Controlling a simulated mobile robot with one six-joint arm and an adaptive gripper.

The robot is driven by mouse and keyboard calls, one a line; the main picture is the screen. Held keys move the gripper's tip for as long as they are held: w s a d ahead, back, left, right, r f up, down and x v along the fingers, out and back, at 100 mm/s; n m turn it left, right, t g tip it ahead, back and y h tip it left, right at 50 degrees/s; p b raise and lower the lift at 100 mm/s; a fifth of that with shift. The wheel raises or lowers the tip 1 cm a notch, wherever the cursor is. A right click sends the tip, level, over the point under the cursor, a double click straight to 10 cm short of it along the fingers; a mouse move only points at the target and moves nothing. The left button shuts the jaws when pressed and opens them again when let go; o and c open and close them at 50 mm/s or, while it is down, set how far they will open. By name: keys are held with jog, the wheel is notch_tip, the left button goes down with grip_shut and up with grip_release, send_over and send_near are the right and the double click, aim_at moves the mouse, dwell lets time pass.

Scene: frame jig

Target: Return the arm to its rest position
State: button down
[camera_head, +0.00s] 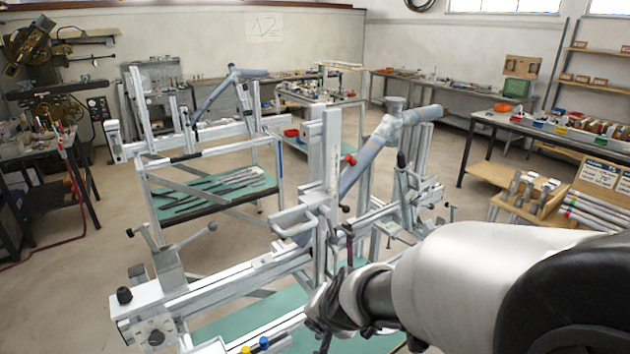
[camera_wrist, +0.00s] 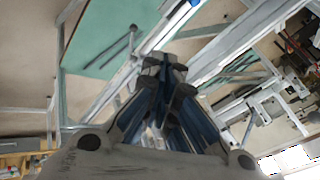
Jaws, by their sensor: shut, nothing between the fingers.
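My gripper (camera_head: 325,308) shows at the end of my arm in the lower middle of the head view, beside the near frame jig (camera_head: 245,270). Whether it touches the jig cannot be told. In the wrist view my gripper (camera_wrist: 165,68) points up the picture with its fingers together and nothing held. My pale arm reaches in from the lower right of the head view and covers part of the jig. A blue-grey tube (camera_head: 365,160) stands tilted in the near jig.
A second frame jig (camera_head: 200,135) stands behind on the left, over a green shelf (camera_head: 215,190) with dark rods. Benches (camera_head: 440,82) line the back wall, and a tool bench (camera_head: 545,125) stands at right. Bare floor (camera_head: 80,290) shows at left.

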jog(key=s+d+r+n+h, duration=0.1)
jog(key=s+d+r+n, duration=0.1)
jog(key=s, duration=0.5)
jog(key=s+d+r+n+g, duration=0.1)
jog(key=s+d+r+n, duration=0.1)
jog(key=s+d+r, duration=0.2)
jog(key=s+d+r+n+h, duration=0.1)
jog(key=s+d+r+n, duration=0.1)
jog(key=s+d+r, duration=0.2)
jog(key=s+d, duration=0.3)
jog(key=s, duration=0.4)
jog(key=shift+d+g+h, duration=0.2)
jog(key=shift+g+h, duration=0.1)
jog(key=shift+g, duration=0.1)
jog(key=shift+s, duration=0.1)
